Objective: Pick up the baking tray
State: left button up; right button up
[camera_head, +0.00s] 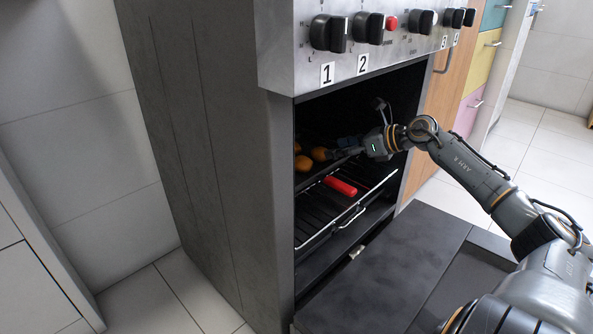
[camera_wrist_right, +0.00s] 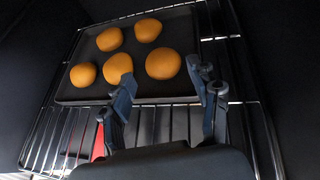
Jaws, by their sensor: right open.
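The baking tray (camera_wrist_right: 145,93) is dark and flat and lies on a wire rack inside the oven. Several round orange-brown buns (camera_wrist_right: 164,63) sit on it, and some buns (camera_head: 302,163) also show in the head view. My right gripper (camera_wrist_right: 168,88) is open at the tray's near edge, its two fingers apart. I cannot tell whether the edge lies between them. In the head view the right gripper (camera_head: 345,151) reaches into the oven, and most of the tray is hidden in shadow. My left gripper is not in view.
A red object (camera_head: 340,186) lies below the gripper at the wire rack (camera_head: 352,215). The oven door (camera_head: 390,262) is folded down in front. The oven's side wall (camera_head: 215,150) and knob panel (camera_head: 370,40) bound the opening. Tiled floor (camera_head: 165,295) is clear at left.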

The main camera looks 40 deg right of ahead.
aim_at(321, 149)
jog(key=shift+b+x, duration=0.95)
jog(key=shift+x, duration=0.15)
jog(key=shift+b+x, duration=0.7)
jog(key=shift+x, duration=0.45)
jog(key=shift+r, duration=0.1)
jog(key=shift+c, duration=0.5)
jog(key=shift+w+r, duration=0.1)
grip_shut()
